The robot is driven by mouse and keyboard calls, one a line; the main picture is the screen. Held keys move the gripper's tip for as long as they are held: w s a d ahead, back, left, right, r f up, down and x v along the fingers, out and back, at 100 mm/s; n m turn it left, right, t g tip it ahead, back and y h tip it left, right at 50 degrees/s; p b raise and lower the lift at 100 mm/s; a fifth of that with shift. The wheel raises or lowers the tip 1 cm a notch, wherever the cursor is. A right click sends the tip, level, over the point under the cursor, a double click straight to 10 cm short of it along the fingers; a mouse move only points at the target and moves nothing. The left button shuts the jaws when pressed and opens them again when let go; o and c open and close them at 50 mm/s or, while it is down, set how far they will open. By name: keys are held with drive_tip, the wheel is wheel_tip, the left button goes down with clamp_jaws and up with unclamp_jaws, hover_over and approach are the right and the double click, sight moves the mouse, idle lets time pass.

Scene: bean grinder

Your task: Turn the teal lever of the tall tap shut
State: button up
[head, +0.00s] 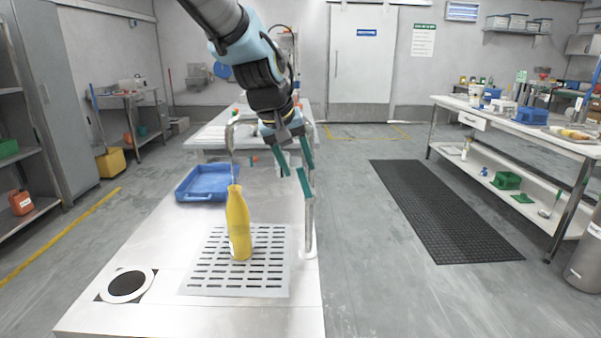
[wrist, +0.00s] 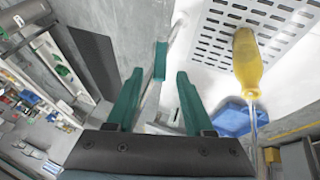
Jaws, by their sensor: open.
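The tall tap has a grey upright pipe (head: 309,225) at the right edge of the steel counter, and its curved spout (head: 234,124) shows left of my arm. Its teal lever (head: 303,185) sticks out near the pipe; it also shows in the wrist view (wrist: 161,60). My gripper (head: 298,171) is open with two teal fingers just above the lever. In the wrist view my gripper (wrist: 160,74) has the lever beyond and between its fingertips, without clear contact. A thin pale stream runs from the spout to the mouth of a yellow bottle (head: 239,225). My arm hides the tap's top.
The bottle stands upright on a slotted drain plate (head: 205,278). A blue tray (head: 190,196) lies behind it on the left, and a round dark-centred disc (head: 127,283) is at front left. A black floor mat (head: 440,210) and a side bench (head: 520,127) lie to the right.

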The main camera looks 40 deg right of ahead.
sight(301, 172)
drive_tip(key=shift+x, duration=2.1)
drive_tip(key=shift+c, duration=0.2)
clamp_jaws()
